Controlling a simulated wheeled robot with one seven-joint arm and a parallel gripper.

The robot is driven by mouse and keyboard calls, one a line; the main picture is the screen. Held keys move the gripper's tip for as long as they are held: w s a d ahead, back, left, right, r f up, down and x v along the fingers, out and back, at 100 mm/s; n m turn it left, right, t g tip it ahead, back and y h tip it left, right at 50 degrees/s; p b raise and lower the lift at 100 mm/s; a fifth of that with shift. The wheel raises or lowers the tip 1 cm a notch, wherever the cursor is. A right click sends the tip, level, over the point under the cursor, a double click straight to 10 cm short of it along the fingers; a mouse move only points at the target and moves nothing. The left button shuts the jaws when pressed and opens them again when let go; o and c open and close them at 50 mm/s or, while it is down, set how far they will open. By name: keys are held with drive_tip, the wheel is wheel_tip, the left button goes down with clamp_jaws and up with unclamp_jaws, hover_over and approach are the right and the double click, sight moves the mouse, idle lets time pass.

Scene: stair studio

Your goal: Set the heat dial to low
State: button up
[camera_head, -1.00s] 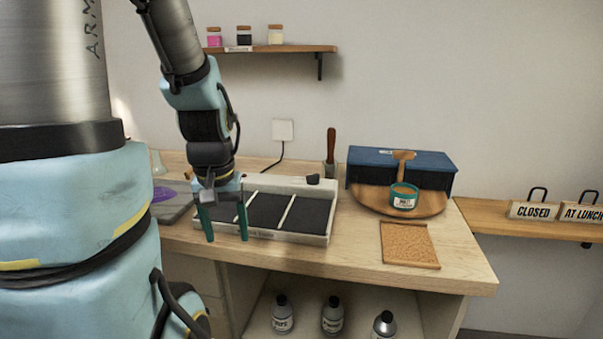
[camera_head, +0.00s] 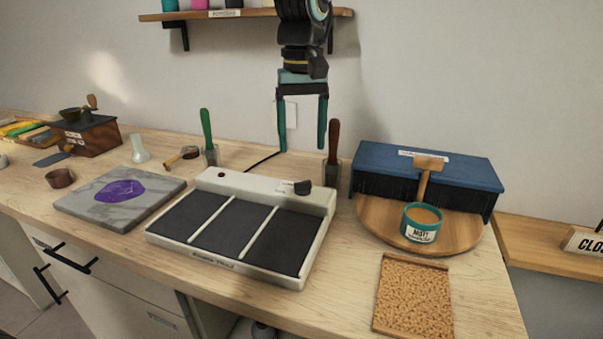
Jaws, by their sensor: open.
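The heat dial (camera_head: 302,187) is a small black knob on the raised back strip of a white hot plate (camera_head: 225,268), near its right end. Its markings are too small to read. The hot plate has dark heating panels split by pale bars. My gripper (camera_head: 301,148) has two teal fingers pointing down, spread apart, with nothing between them. In the picture it is above the dial, and I cannot tell its exact distance. Neither finger appears to touch the dial.
A tool with a dark brown handle (camera_head: 333,142) stands upright just right of the dial. A green-handled tool (camera_head: 207,130) stands behind the plate. At right are a blue box (camera_head: 440,165), a round wooden board (camera_head: 465,238) and a teal tin (camera_head: 421,225).

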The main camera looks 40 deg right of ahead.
sight(302, 181)
wheel_tip(302, 181, down, 8)
drive_tip(key=shift+f+p, duration=0.15)
drive_tip(key=shift+p, duration=0.4)
clamp_jaws()
idle(0.3)
